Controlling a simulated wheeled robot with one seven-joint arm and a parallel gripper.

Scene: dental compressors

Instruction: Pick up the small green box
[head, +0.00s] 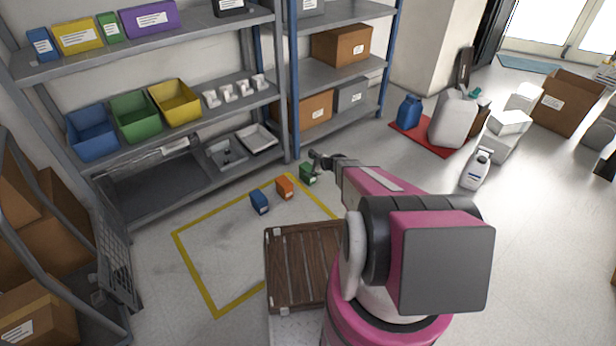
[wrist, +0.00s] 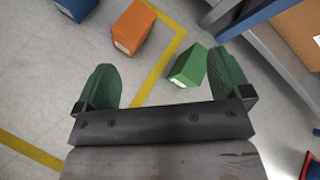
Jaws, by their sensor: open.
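The small green box (head: 308,173) lies on the floor near the foot of the shelving, at the right end of a short row of small boxes. In the wrist view the green box (wrist: 189,65) is just beyond my gripper, toward the right finger. My gripper (wrist: 165,85) is open, with its two green fingers spread wide and nothing between them but floor and part of the box's near side. In the head view my gripper (head: 318,160) appears beside the green box; its fingers are too small there to make out clearly.
An orange box (head: 285,187) and a blue box (head: 260,201) lie to the left of the green box. Yellow floor tape (head: 180,250) marks a square. A wooden slatted platform (head: 300,265) is nearer.

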